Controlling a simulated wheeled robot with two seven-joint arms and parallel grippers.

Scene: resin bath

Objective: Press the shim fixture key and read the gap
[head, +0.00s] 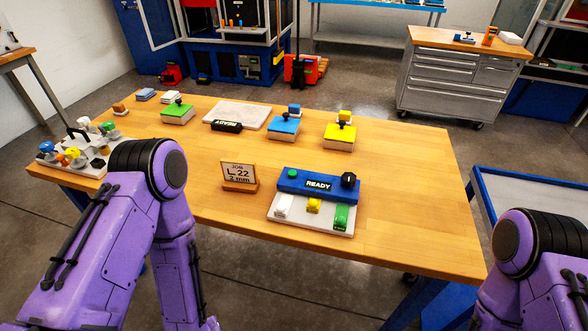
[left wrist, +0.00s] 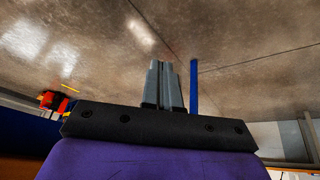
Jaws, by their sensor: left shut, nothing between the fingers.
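A blue fixture (head: 320,197) with a display reading READY stands at the front middle of the table in the head view. A round green button (head: 292,174) is at its left and a black knob (head: 348,181) at its right. White (head: 283,206), yellow (head: 314,206) and green (head: 341,217) blocks sit on its pale base. A wooden stand left of it carries a card (head: 238,174) reading JOB, L 22, 2 mm. My left gripper (left wrist: 163,84) is shut and empty in the left wrist view, with floor behind it; the head view does not show it. My right gripper is out of view.
The wooden table (head: 400,190) is bare to the fixture's right. Green (head: 177,115), blue (head: 284,128) and yellow (head: 339,138) knobbed blocks and a pale slab (head: 240,113) stand along the back. A board with several coloured knobs (head: 72,153) is at left, near my left arm.

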